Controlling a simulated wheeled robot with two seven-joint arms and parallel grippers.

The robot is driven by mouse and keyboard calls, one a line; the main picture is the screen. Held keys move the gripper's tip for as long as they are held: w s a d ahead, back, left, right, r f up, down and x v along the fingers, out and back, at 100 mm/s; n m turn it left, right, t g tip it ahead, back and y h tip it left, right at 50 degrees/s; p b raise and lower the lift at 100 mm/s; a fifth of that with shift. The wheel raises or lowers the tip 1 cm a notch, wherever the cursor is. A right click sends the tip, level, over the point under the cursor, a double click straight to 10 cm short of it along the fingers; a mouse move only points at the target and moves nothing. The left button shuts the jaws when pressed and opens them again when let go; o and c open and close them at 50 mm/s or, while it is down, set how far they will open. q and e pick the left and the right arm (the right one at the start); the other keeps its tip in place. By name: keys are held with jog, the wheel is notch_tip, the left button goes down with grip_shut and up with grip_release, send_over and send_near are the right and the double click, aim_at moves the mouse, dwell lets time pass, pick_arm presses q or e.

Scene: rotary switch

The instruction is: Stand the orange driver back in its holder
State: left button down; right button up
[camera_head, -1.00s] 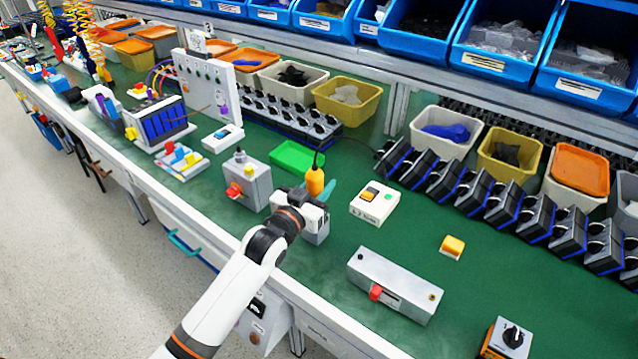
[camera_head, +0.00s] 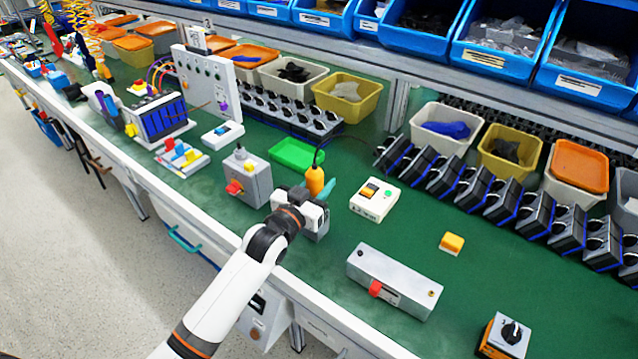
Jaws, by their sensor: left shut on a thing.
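The orange driver (camera_head: 315,181) stands upright, with a dark cord or shaft rising from its top. My left gripper (camera_head: 312,200) is shut on it, low on the orange part, and hides its lower end. A grey block (camera_head: 317,234), perhaps the holder, shows just below and behind the gripper. I cannot tell whether the driver's tip is inside it or above it. A teal piece (camera_head: 328,189) shows right beside the driver. My right gripper is not in view.
A grey box with a red knob (camera_head: 248,178) stands close on the left, a green tray (camera_head: 296,153) behind. A white switch box (camera_head: 375,200) is on the right. A long grey box with a red slider (camera_head: 394,281) lies nearer the front. Green bench between them is clear.

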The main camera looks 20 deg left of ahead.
pick_arm(q)
jog(key=shift+f, duration=0.1)
dwell(0.4)
jog(key=c, duration=0.9)
grip_release()
jog(key=shift+f, duration=0.1)
jog(key=v, duration=1.2)
jog(key=shift+b, duration=0.35)
